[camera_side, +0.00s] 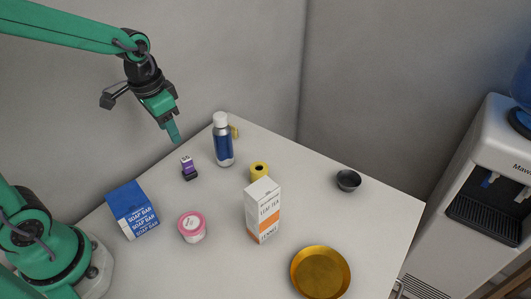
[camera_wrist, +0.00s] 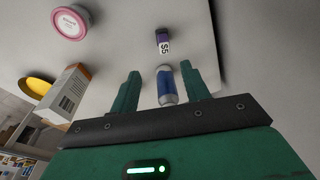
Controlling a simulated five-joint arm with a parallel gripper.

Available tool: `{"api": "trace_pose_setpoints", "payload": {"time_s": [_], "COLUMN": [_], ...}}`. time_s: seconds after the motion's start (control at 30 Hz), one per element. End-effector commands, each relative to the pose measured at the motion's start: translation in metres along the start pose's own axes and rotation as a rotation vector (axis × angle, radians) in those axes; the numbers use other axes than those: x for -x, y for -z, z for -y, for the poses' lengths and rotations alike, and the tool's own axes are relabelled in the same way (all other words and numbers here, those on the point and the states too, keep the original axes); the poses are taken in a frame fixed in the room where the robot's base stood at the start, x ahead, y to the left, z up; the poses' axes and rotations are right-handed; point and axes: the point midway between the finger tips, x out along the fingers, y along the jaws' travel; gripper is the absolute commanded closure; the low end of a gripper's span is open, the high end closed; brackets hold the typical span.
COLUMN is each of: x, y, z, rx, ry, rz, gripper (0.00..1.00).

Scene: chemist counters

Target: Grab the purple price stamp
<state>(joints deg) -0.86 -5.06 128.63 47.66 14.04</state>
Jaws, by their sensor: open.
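The purple price stamp (camera_side: 188,168) stands on the white counter, left of the blue and white bottle (camera_side: 222,143). It has a purple top and a dark base. In the wrist view the stamp (camera_wrist: 163,41) shows a white "$5" label and lies beyond the fingertips, near the counter edge. My gripper (camera_side: 174,133) is in the air above the counter's back left, up and to the left of the stamp in the side view. In the wrist view its two green fingers (camera_wrist: 160,72) are apart, with the bottle showing between them. Nothing is held.
A blue soap box (camera_side: 132,209), a pink-lidded jar (camera_side: 192,227), a white and orange tea box (camera_side: 263,210), a yellow roll (camera_side: 259,171), a dark bowl (camera_side: 348,180) and a gold dish (camera_side: 320,272) stand on the counter. A yellow item is partly hidden behind the bottle. Walls stand behind.

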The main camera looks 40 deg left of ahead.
Motion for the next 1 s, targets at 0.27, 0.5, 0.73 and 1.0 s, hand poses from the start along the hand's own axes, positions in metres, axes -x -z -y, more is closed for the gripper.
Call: {"api": "trace_pose_setpoints", "payload": {"time_s": [0.27,0.5,0.73,1.0], "x": [-0.048,-0.071,-0.075,-0.092], "y": [0.017,0.022,0.023,0.020], "z": [0.006,0.008,0.008,0.008], "rx": [-0.068,-0.101,-0.106,-0.105], "ry": [-0.028,-0.043,-0.045,-0.046], "rz": [0.100,0.142,0.147,0.149], "gripper": [0.54,0.54,0.54,0.54]}}
